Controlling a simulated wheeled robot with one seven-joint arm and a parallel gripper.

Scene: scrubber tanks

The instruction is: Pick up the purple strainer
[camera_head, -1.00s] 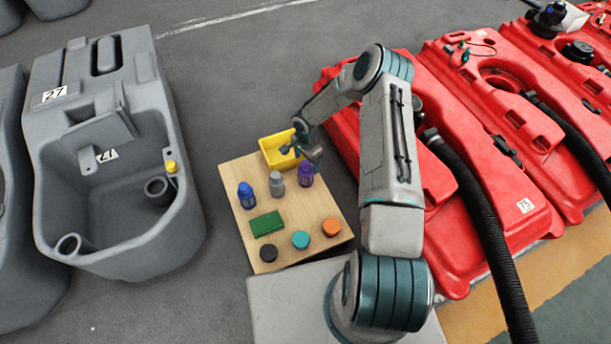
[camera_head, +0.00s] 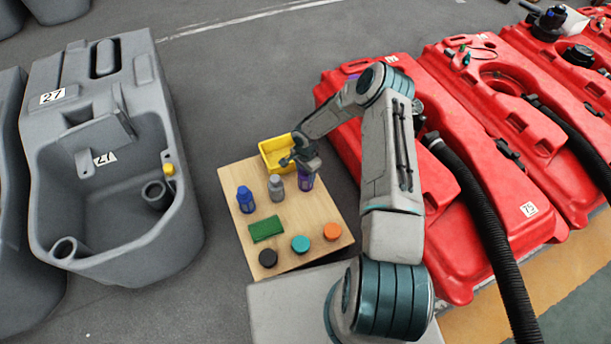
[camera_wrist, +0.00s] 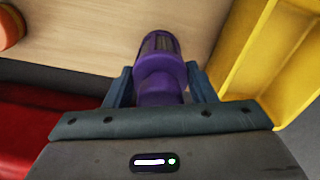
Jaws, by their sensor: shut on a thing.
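The purple strainer (camera_wrist: 160,72) stands between the two fingers of my gripper (camera_wrist: 158,88) in the wrist view. My gripper is shut on it. In the head view the strainer (camera_head: 306,182) is at the board's right side, behind the grey bottle, with its upper part hidden by my gripper (camera_head: 303,166). It looks to be on or just over the wooden board (camera_head: 315,215); I cannot tell whether it touches.
A yellow bin (camera_head: 268,150) is at the board's far edge, close to my gripper. A blue bottle (camera_head: 245,199), grey bottle (camera_head: 276,187), green sponge (camera_head: 266,229) and black, teal and orange round pieces (camera_head: 332,231) are on the board. Red tanks (camera_head: 450,200) stand to the right.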

